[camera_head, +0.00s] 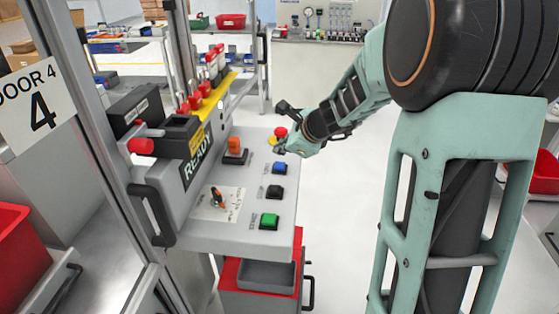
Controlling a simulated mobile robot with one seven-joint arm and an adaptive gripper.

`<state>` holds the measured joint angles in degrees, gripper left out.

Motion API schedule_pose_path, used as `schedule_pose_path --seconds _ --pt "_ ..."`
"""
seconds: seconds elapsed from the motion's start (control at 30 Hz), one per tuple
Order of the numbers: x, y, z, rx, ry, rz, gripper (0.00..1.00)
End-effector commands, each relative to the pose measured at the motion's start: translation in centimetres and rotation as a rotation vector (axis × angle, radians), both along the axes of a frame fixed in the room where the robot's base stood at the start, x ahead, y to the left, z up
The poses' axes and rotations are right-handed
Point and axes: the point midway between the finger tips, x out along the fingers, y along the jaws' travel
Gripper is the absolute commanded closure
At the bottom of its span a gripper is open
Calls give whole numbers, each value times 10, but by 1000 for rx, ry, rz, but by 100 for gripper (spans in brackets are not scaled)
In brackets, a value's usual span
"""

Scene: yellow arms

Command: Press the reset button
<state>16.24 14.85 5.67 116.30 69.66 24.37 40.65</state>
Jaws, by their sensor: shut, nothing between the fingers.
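A control panel (245,215) juts out at the middle left. Along its right side sit a green button (269,220), a black button (275,191) and a blue button (280,167). A red mushroom button (280,131) on a yellow base is at the far end. The small labels beside the buttons are too small to read, so I cannot tell by text which is reset. My gripper (282,148) is shut and empty. It shows just beyond the blue button, beside the red mushroom button; I cannot tell whether it touches either. My forearm reaches in from the right.
An orange switch (235,152) and a selector lever (217,197) stand on the panel. A READY sign (197,158) and a metal door frame are at left. A red cart (229,274) stands below. Floor right of the panel is clear.

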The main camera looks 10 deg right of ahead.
Motion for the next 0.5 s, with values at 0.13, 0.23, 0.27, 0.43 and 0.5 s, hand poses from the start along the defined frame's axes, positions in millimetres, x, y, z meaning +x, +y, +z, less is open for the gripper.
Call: schedule_pose_path --seconds 0.13,0.23,0.27,0.43,0.5 --pt "0 0 21 0 0 0 100" --pt "0 0 28 0 0 0 100" --pt "0 0 29 0 0 0 100" --pt "0 0 28 0 0 0 100" --pt "0 0 28 0 0 0 100"
